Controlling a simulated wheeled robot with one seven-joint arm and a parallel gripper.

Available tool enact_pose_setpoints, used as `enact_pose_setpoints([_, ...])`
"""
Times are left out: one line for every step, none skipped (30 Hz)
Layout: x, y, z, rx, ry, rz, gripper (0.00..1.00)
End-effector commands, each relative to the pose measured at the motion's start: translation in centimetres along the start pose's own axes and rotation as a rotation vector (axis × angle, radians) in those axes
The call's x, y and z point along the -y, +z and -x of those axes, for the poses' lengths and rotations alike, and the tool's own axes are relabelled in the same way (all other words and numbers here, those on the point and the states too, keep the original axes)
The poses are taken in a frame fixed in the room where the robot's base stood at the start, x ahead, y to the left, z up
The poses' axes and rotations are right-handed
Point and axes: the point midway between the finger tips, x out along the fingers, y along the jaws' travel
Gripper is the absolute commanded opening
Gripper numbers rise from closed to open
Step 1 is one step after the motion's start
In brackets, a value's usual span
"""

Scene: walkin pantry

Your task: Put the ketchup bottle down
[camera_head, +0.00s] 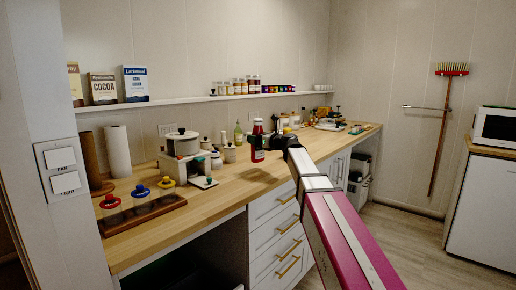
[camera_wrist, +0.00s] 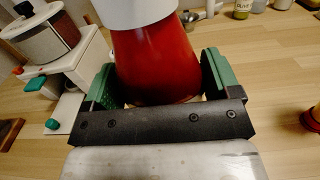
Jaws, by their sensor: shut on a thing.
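The ketchup bottle (camera_head: 258,142) is red with a white cap or label part, and it stands about upright in my gripper (camera_head: 267,142). In the wrist view the red bottle (camera_wrist: 155,62) sits between the two green finger pads of my gripper (camera_wrist: 160,82), which are shut on it. The bottle is over the wooden counter (camera_head: 225,181), near its middle. A dark shadow lies on the counter below and in front of it. I cannot tell exactly how far its base is above the wood.
A white grinder-like appliance (camera_head: 184,158) stands left of the bottle; it also shows in the wrist view (camera_wrist: 85,60). Jars with coloured lids (camera_head: 139,191) stand in a wooden tray at the near left. A green-yellow bottle (camera_head: 238,133) stands behind. Bare wood lies in front.

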Motion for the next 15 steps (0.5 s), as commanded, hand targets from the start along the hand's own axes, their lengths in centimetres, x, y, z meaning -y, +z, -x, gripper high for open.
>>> enact_pose_setpoints([0.1,-0.1,0.0,0.001,0.000,-0.001,0.43])
enact_pose_setpoints([0.1,-0.2,0.0,0.001,0.000,-0.001,0.43])
enact_pose_setpoints([0.1,-0.4,0.0,0.001,0.000,-0.001,0.43])
enact_pose_setpoints([0.1,-0.6,0.0,0.001,0.000,-0.001,0.43])
enact_pose_setpoints([0.1,-0.9,0.0,0.000,0.000,-0.001,0.43])
enact_pose_setpoints([0.1,-1.3,0.1,0.000,0.000,-0.002,0.43])
enact_pose_setpoints([0.1,-1.7,0.1,0.000,0.000,-0.001,0.43])
enact_pose_setpoints([0.1,-2.1,0.1,0.000,0.000,-0.002,0.43])
enact_pose_setpoints([0.1,-2.7,0.1,0.000,0.000,-0.003,0.43])
enact_pose_setpoints([0.1,-3.1,0.0,0.000,0.000,-0.003,0.43])
enact_pose_setpoints([0.1,-3.5,0.1,0.000,0.000,-0.002,0.43])
enact_pose_setpoints([0.1,-3.8,0.0,0.000,0.000,-0.001,0.43])
enact_pose_setpoints([0.1,-3.9,0.0,0.001,0.000,0.000,0.43])
enact_pose_setpoints([0.1,-4.0,0.0,0.001,0.000,0.000,0.43])
enact_pose_setpoints([0.1,-4.0,0.0,0.001,0.000,0.000,0.43])
